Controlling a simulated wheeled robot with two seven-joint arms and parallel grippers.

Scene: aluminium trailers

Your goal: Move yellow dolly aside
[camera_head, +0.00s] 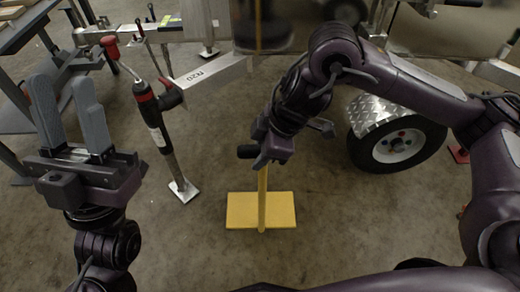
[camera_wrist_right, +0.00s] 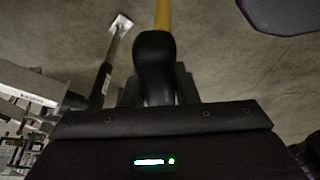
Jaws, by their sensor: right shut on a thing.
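The yellow dolly (camera_head: 240,210) stands on the concrete floor in the middle of the head view, with a flat yellow base and an upright yellow pole. My right gripper (camera_head: 264,152) is at the top of the pole, shut on its black handle (camera_head: 247,151). In the right wrist view the black handle (camera_wrist_right: 155,68) sits between the fingers, with the yellow pole (camera_wrist_right: 163,15) running away from it. My left gripper (camera_head: 72,118) is at the left, open and empty, fingers pointing up, well apart from the dolly.
A trailer jack with a black and red post (camera_head: 152,115) and square foot stands left of the dolly. A trailer wheel (camera_head: 397,145) under a checker-plate fender (camera_head: 378,113) is at the right. A metal drawbar (camera_head: 215,72) lies behind. Floor in front of the dolly is clear.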

